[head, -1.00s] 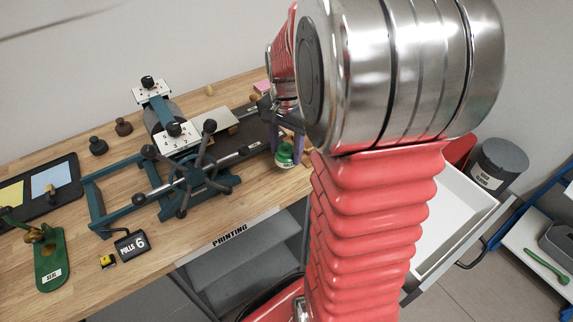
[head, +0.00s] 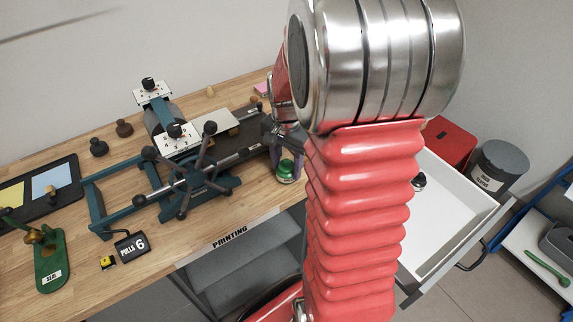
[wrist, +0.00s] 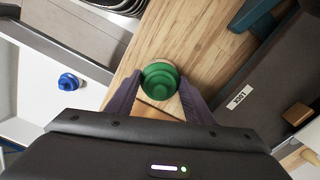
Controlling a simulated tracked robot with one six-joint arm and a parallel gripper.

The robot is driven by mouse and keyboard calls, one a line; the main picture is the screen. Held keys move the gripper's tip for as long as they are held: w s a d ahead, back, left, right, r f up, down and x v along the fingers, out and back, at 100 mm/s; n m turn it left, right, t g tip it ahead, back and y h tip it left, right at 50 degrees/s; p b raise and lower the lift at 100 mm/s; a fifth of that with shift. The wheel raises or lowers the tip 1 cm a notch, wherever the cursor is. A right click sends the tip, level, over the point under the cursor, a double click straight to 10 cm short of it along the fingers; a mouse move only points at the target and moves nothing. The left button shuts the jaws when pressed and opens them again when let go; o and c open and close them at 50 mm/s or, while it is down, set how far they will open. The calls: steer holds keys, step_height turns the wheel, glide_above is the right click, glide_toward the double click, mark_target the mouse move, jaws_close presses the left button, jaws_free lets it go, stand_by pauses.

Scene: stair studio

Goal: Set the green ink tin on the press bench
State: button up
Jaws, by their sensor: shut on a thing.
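The green ink tin (head: 287,172) is at the right part of the wooden press bench (head: 262,200), close to its front edge. My gripper (head: 286,163) is shut on the tin, with a finger on each side. In the wrist view the tin's round green top (wrist: 160,80) sits between the two fingertips, over the bench wood. I cannot tell whether its base touches the wood. My arm hides part of the bench's right end.
The teal press (head: 190,175) with its spoked wheel stands left of the tin. An open white drawer (head: 440,215) is to the right; a blue item (wrist: 68,82) lies in it. A grey bin (head: 497,168) and a red box (head: 449,142) are beyond.

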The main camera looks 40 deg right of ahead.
steer(key=shift+f, duration=0.1)
steer(key=o, duration=1.3)
step_height(320, 180, up, 12)
steer(key=shift+r, duration=0.15)
stand_by(0.6)
